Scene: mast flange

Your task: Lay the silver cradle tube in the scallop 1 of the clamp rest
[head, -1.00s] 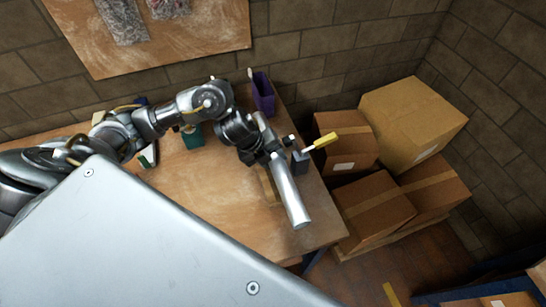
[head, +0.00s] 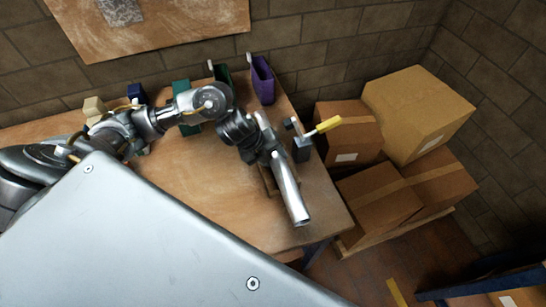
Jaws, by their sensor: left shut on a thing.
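The silver cradle tube (head: 291,192) is a shiny cylinder in the head view, near the right end of the wooden table. My left gripper (head: 274,157) is shut on it near its far end, and the tube points toward the table's front right edge. A wooden block (head: 268,180), perhaps part of the clamp rest, shows partly under the tube. A dark clamp with a yellow handle (head: 327,124) stands just right of the gripper. The scallops are hidden, and I cannot tell whether the tube touches the rest. My right gripper is not in view.
A purple bin (head: 263,82) and green holders (head: 187,119) stand along the table's back. Cardboard boxes (head: 412,110) are stacked on a pallet to the right. The wooden table (head: 220,185) is bare left of the tube.

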